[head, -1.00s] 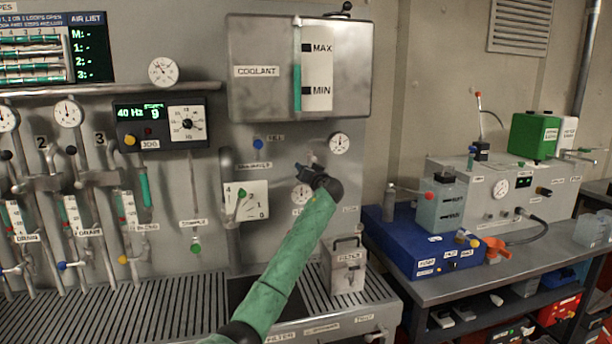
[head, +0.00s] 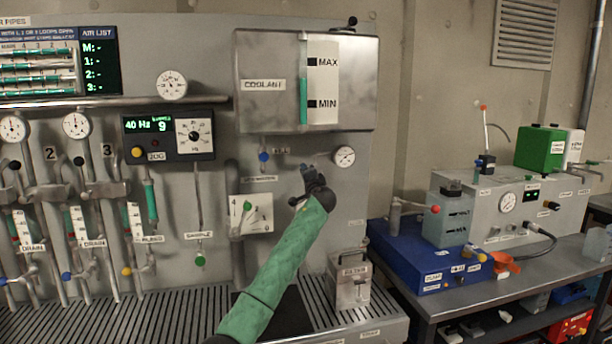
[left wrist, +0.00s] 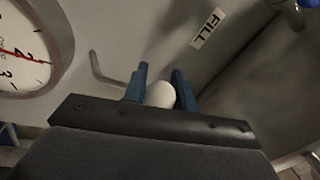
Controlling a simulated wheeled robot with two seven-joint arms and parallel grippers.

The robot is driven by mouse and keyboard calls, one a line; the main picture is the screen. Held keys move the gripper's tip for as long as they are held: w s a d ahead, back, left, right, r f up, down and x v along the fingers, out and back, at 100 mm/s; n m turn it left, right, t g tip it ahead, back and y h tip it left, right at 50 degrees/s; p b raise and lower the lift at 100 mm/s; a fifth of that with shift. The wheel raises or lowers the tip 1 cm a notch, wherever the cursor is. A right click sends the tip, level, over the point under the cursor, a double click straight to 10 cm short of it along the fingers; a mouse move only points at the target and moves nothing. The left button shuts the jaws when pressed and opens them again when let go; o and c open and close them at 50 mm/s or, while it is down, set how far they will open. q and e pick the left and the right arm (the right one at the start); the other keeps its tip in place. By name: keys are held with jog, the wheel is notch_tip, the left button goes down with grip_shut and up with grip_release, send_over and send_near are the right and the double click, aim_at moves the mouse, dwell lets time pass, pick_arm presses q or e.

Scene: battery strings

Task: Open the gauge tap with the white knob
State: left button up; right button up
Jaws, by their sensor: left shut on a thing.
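My left gripper (head: 310,168) reaches up to the wall panel at the end of a green-sleeved arm. In the left wrist view its two blue fingers (left wrist: 160,86) are closed around a round white knob (left wrist: 160,95). In the head view the hand hides this knob. A round gauge (head: 344,156) is up and right of the hand; a gauge face (left wrist: 20,48) also fills the left of the wrist view. A thin bent metal rod (left wrist: 104,72) lies between that gauge and the fingers. My right gripper is not in view.
The FILL label (left wrist: 208,28) is just beyond the fingers, and a blue knob (head: 264,157) is left of the hand. The coolant tank (head: 265,105) hangs above. A metal filter box (head: 349,286) stands below.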

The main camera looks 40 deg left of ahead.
pick_arm(q)
jog(key=shift+r+m, duration=0.4)
jog(key=shift+m, duration=0.5)
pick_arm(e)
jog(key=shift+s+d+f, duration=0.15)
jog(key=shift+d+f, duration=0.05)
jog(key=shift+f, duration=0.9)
pick_arm(q)
jog(key=o, duration=1)
jog(key=shift+d+f, duration=0.1)
